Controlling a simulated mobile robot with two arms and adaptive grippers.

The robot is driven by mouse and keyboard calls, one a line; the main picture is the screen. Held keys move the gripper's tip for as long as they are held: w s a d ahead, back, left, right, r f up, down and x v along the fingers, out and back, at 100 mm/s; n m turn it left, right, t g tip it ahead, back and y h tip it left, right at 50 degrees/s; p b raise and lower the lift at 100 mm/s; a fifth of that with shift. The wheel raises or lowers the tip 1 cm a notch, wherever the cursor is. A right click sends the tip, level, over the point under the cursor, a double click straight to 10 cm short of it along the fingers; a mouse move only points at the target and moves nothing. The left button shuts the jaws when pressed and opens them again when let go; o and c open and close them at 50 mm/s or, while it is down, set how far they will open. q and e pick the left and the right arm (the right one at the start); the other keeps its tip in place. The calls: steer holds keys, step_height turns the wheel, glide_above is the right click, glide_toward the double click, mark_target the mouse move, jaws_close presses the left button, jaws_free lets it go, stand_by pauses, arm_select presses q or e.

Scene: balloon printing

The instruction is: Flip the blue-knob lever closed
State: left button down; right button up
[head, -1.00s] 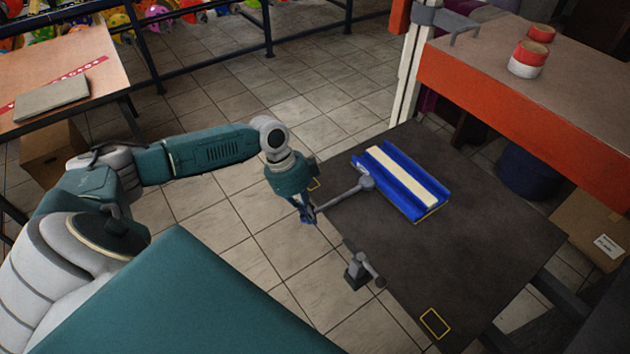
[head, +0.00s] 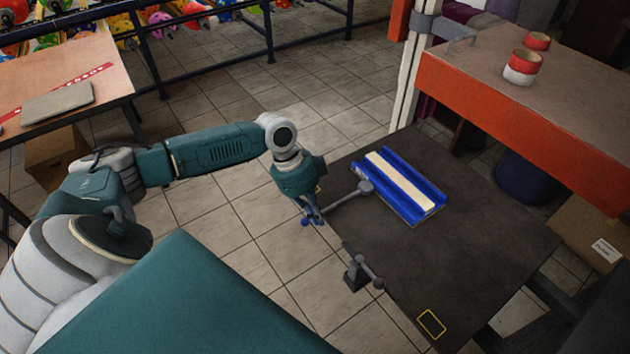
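The lever (head: 342,202) is a grey bar. It runs from a round grey pivot (head: 365,187) on the dark table, left of the blue tray, out past the table's left edge. A small blue knob (head: 305,222) shows at its outer end, beside my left gripper's fingertips. My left gripper (head: 314,216) points down at this end of the lever, touching or very close to it. The fingers are small and dark, and I cannot tell whether they are closed. My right gripper is not in view.
A blue tray (head: 432,204) with a cream strip (head: 398,181) lies on the dark table (head: 470,250). A grey clamp-like fitting (head: 357,277) stands at the table's left edge. An orange-edged bench (head: 530,125) with red-and-white rolls (head: 520,70) rises at the right.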

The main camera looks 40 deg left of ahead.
arm_select(q)
steer(key=b+v, duration=0.1)
steer(key=v, duration=0.5)
steer(key=shift+w+a, duration=0.15)
steer(key=shift+w, duration=0.4)
